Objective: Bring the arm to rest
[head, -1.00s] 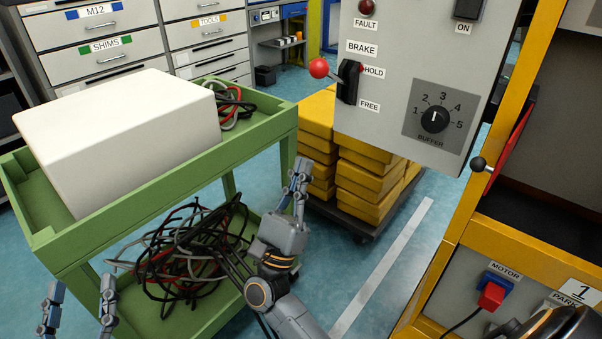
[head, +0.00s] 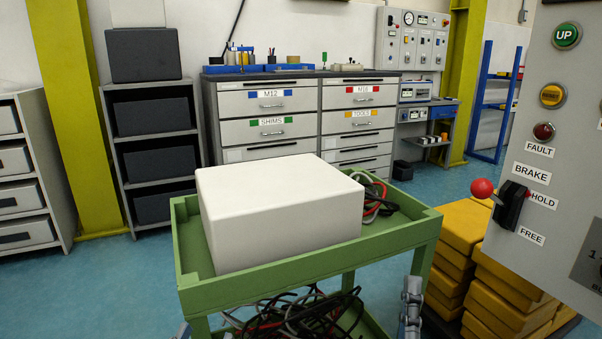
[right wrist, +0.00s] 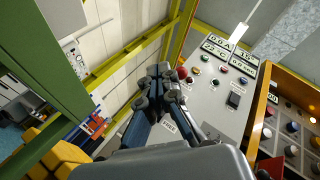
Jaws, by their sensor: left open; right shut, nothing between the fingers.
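The grey control panel (head: 560,130) stands at the right in the head view. Its brake lever with a red ball (head: 482,188) sticks out to the left from a black mount, beside the HOLD label (head: 543,201). My right gripper (head: 411,290) is shut and empty, low in the head view, left of the panel and apart from the lever. In the right wrist view its closed fingers (right wrist: 160,73) show in front of the panel, with a red ball (right wrist: 181,73) seen just right of their tips. My left gripper (head: 183,331) barely shows at the bottom edge. No gate arm is identifiable.
A green cart (head: 300,263) with a large white box (head: 285,210) stands in front, dark and red cables on its lower shelf. Yellow blocks (head: 500,290) are stacked below the panel. Drawer cabinets (head: 270,105) line the back. Blue floor lies open at left.

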